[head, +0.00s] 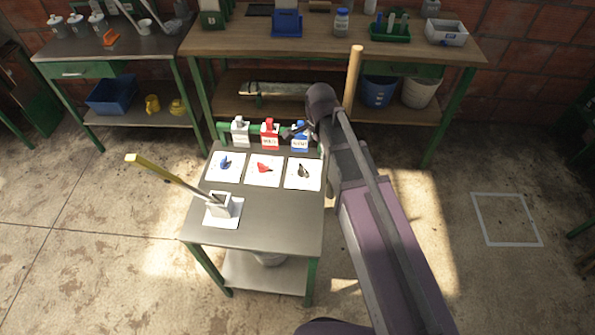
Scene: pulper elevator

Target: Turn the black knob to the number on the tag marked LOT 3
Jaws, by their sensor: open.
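The black knob (303,171) sits on a white square plate (292,184) at the right of the small metal-topped table (265,225). A blue knob (225,162) and a red knob (265,169) sit on similar plates to its left. Behind the plates stand a grey, a red (270,127) and a blue tagged holder (300,143). The tag writing is too small to read, so I cannot tell which is LOT 3. My gripper (287,134) is open, small in view, above the back edge near the red and blue holders, apart from the black knob.
A grey box (220,204) with a long yellow-ended stick (160,172) leaning out stands at the table's front left. The table's front right is clear. A workbench (330,40) with containers runs behind, and a white square (507,220) marks the floor at right.

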